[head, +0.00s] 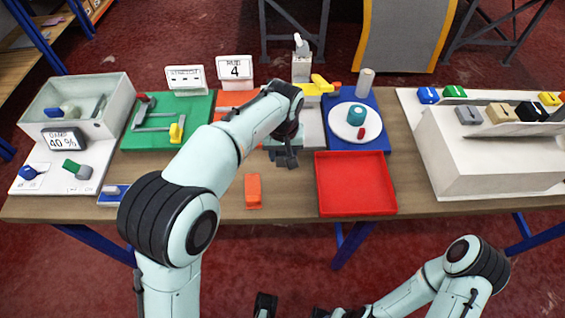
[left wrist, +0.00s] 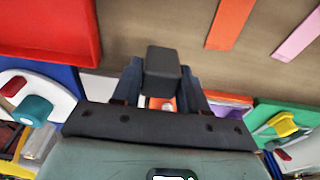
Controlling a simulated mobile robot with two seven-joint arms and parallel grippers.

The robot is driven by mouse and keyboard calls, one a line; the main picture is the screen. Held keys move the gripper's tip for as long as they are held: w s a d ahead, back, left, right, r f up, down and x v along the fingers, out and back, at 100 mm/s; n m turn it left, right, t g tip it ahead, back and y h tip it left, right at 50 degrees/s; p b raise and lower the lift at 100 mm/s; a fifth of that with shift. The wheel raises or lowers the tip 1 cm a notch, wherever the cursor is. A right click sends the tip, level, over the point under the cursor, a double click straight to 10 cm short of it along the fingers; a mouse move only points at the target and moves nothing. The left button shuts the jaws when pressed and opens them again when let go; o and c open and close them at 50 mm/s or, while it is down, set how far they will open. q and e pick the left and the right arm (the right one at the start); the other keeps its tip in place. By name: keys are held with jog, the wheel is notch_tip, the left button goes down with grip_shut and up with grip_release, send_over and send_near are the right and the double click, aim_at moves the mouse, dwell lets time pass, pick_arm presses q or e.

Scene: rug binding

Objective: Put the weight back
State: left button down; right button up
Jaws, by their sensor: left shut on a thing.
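My left gripper (head: 287,158) is over the middle of the table, just left of the red tray. It is shut on a dark grey block (left wrist: 164,72), which looks like the weight. In the left wrist view the block sits between the fingers (left wrist: 163,95), with bare brown table beyond it. In the head view the block is hard to tell from the dark gripper, and I cannot tell whether it touches anything below. My right gripper (head: 291,308) is partly cut off at the bottom edge, in front of the table; its jaws are unclear.
A red tray (head: 355,184) is right of the left gripper; an orange block (head: 253,191) lies in front. Behind are a green board (head: 190,105), a blue board (head: 375,97) with a white disc, and a "4" sign (head: 234,68). A white box (head: 478,160) stands right.

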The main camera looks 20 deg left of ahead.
aim_at(283, 162)
pick_arm(q)
jog(key=shift+f+b, duration=0.35)
jog(key=shift+f, duration=1.75)
jog(key=shift+f, duration=0.2)
jog(key=c, duration=0.6)
grip_release()
jog(key=shift+r, duration=0.15)
jog(key=r, duration=0.4)
jog(key=s+r+p, duration=0.1)
jog(key=r, duration=0.3)
jog(key=r+p, duration=0.1)
jog(key=r, duration=0.3)
jog(key=shift+s+d, duration=0.2)
